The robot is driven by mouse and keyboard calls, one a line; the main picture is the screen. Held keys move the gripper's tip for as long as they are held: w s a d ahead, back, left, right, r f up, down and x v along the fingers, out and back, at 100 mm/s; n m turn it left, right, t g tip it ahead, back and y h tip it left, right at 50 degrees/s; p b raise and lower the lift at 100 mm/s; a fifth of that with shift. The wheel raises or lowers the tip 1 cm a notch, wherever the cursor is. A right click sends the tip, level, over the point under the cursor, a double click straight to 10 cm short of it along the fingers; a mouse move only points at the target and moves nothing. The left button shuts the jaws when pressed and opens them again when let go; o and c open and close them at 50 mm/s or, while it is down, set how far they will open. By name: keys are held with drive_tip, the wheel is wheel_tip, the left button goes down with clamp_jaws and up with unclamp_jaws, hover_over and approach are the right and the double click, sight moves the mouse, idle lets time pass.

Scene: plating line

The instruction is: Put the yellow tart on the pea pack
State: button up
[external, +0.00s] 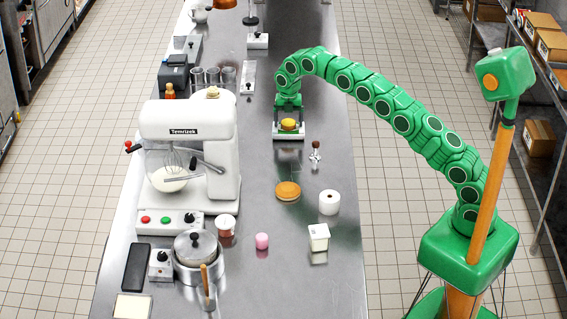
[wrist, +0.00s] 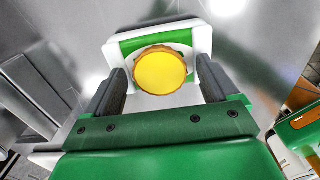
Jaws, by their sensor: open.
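The yellow tart (external: 288,123) is round with a scalloped edge. In the wrist view, the tart (wrist: 160,72) lies over the middle of a flat white pack with a green panel (wrist: 202,34), which looks like the pea pack. The pack (external: 289,136) lies on the steel counter in the external view, and the tart appears to rest on it. My gripper (external: 288,107) is just above them. In the wrist view, the fingers of my gripper (wrist: 160,85) are open, one on each side of the tart, with gaps between. The pack's near part is partly hidden by my gripper.
A white mixer (external: 190,150) stands at left. The counter beyond the pack is largely clear.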

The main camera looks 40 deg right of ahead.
sight(289, 122)
wheel_tip(289, 122, up, 7)
drive_tip(key=shift+w+f, duration=0.1)
drive_tip(key=shift+f, duration=0.1)
drive_tip(key=shift+r, duration=0.5)
drive_tip(key=shift+s+d+r+m, duration=0.15)
drive_tip(key=shift+s+r+m, duration=0.15)
drive_tip(key=shift+s+r, duration=0.15)
drive_tip(key=s+d+r+m, duration=0.3)
drive_tip(key=s+r+m, duration=0.15)
drive_tip(key=s, duration=0.55)
drive_tip(key=s+d+r+m+g, duration=0.1)
drive_tip(key=s+d+r+m, duration=0.3)
drive_tip(key=s, duration=0.5)
drive_tip(key=s+d+r+m, duration=0.25)
drive_tip(key=s+m, duration=0.35)
drive_tip(key=s, duration=0.4)
drive_tip(key=s+d+f+m, duration=0.1)
drive_tip(key=s+m, duration=0.3)
drive_tip(key=s, duration=0.7)
drive_tip(key=s+d+f+m, duration=0.1)
drive_tip(key=s+f+m, duration=0.3)
drive_tip(key=s, duration=0.7)
drive_tip(key=s+d+f+m, duration=0.2)
drive_tip(key=s+m, duration=0.2)
drive_tip(key=s, duration=0.7)
drive_tip(key=shift+f+g, duration=0.2)
drive_tip(key=shift+g, duration=0.2)
